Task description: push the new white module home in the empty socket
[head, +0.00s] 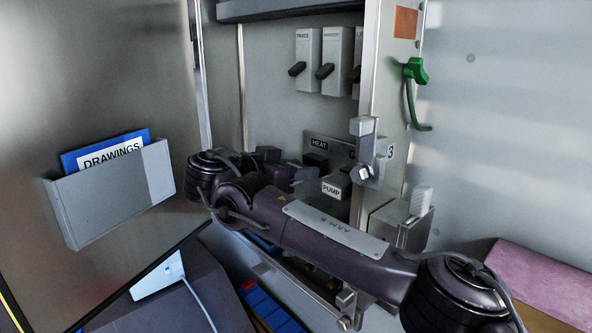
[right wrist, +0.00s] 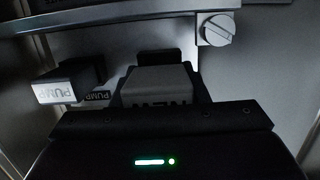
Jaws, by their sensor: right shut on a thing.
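The new module (right wrist: 158,84), pale grey in the dim light and lettered NEW, is held in my right gripper in the right wrist view. The gripper's dark fingers (right wrist: 160,92) are shut on its two sides. A black block (right wrist: 160,57) shows just beyond the module; I cannot tell how far the module is in the socket, as the contact is hidden. In the head view my right gripper (head: 286,168) is at the panel, under the HEAT label (head: 319,145). The empty socket cannot be made out. My left gripper is out of view.
A PUMP module (head: 335,186) juts out close beside the gripper; it also shows in the right wrist view (right wrist: 68,80). A metal cabinet post with a latch (head: 362,150) stands right of it. Switches (head: 308,65) sit above. A DRAWINGS holder (head: 110,193) hangs at left.

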